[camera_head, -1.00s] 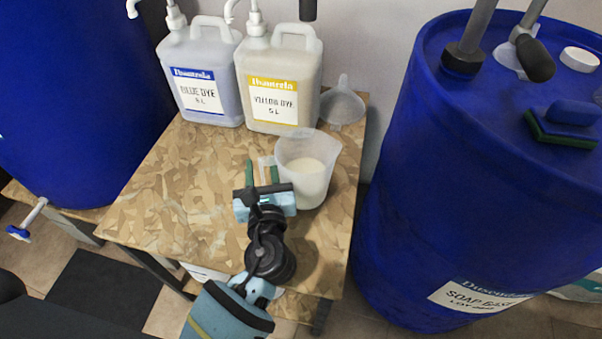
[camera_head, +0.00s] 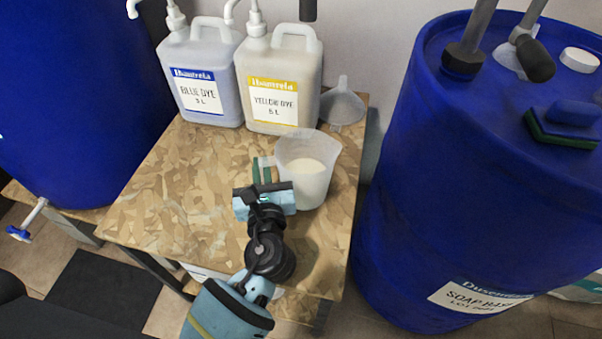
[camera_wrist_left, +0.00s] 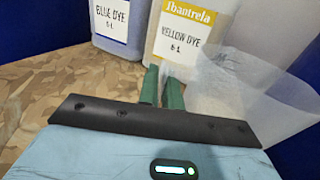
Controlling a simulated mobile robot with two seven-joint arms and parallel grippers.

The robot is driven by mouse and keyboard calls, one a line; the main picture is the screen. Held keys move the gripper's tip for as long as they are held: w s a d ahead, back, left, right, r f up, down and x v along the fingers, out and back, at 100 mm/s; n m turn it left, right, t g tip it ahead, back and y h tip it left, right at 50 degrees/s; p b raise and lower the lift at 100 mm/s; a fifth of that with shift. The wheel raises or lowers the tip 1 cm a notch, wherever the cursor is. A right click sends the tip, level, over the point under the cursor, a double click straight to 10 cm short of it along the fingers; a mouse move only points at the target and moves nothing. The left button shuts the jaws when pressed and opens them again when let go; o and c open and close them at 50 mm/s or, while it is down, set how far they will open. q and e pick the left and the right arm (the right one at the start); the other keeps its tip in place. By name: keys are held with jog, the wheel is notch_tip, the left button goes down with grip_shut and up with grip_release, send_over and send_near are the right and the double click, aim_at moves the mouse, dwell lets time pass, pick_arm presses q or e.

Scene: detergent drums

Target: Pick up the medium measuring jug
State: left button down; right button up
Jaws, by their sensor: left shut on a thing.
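The measuring jug (camera_head: 308,181) is translucent and holds a pale cream liquid. It stands upright on the wooden table, right of my left gripper (camera_head: 262,168). The gripper's green fingers are closed together at the jug's left side, on its handle, which is mostly hidden by the fingers. In the left wrist view the jug (camera_wrist_left: 262,95) fills the right side, blurred and close, and the green fingers (camera_wrist_left: 161,86) stand close together beside it. My right gripper is not in view.
A blue dye container (camera_head: 199,75) and a yellow dye container (camera_head: 279,85) stand at the table's back. A funnel (camera_head: 341,106) lies beside them. A large blue drum (camera_head: 440,190) stands right of the table (camera_head: 165,190), whose left part is clear.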

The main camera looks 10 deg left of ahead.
aim_at(260, 160)
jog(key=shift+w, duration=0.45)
pick_arm(q)
jog(key=shift+r, duration=0.15)
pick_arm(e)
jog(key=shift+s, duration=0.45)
pick_arm(q)
jog(key=shift+r, duration=0.1)
jog(key=shift+r+p, duration=0.8)
jog(key=shift+r, duration=0.75)
jog(key=shift+s+r, duration=0.1)
jog(key=shift+s, duration=0.05)
jog(key=s+a+r+p, duration=0.1)
jog(key=s+a, duration=0.1)
jog(key=s, duration=1.3)
jog(key=shift+s+a+r, duration=0.15)
jog(key=shift+a, duration=0.25)
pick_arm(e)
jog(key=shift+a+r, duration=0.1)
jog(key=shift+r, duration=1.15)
